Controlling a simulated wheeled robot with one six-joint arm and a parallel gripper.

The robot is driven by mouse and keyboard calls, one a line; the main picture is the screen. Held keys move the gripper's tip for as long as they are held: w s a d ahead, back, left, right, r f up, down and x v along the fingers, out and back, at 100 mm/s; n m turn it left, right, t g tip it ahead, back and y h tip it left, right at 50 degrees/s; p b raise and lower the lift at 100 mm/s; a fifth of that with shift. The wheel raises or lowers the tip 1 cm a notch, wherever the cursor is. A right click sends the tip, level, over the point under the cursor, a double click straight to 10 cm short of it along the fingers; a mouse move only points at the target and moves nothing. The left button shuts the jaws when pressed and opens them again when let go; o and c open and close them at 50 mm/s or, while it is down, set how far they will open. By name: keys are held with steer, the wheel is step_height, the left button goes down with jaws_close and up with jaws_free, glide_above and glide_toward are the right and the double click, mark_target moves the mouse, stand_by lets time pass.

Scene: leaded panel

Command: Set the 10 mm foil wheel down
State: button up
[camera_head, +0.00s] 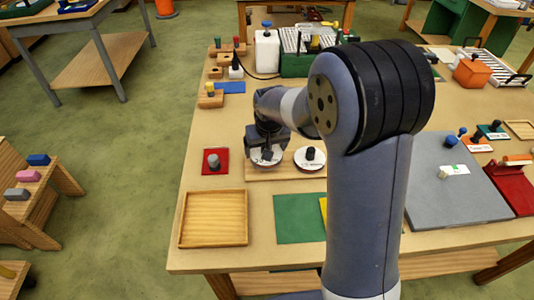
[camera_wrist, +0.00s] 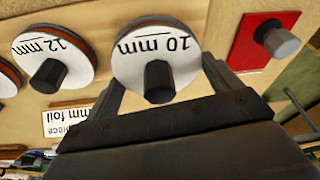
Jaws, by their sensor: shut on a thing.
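The 10 mm foil wheel is a white disc with a black knob, at the left part of a wooden board (camera_head: 284,172) in the head view (camera_head: 262,161). In the wrist view the wheel (camera_wrist: 156,48) sits between the two fingers of my gripper (camera_wrist: 160,85), one on each side. My gripper (camera_head: 266,150) is shut on this wheel. The 12 mm wheel (camera_head: 304,164) is beside it to the right, and to the left in the wrist view (camera_wrist: 54,62). Whether the 10 mm wheel touches the board is hard to tell.
A red square with a grey knob (camera_head: 214,160) lies left of the board and also shows in the wrist view (camera_wrist: 265,40). A wooden tray (camera_head: 213,218) and a green sheet (camera_head: 298,218) lie in front. A white bottle (camera_head: 267,50) stands at the back. Bare table lies between.

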steer(key=shift+f, duration=1.35)
steer(key=shift+f, duration=0.1)
steer(key=shift+f, duration=0.15)
steer(key=o, duration=0.8)
steer(key=shift+c, duration=0.2)
steer(key=shift+r, duration=0.55)
steer(key=v, duration=1.1)
steer(key=shift+r+b, duration=0.2)
steer(key=shift+b, duration=0.15)
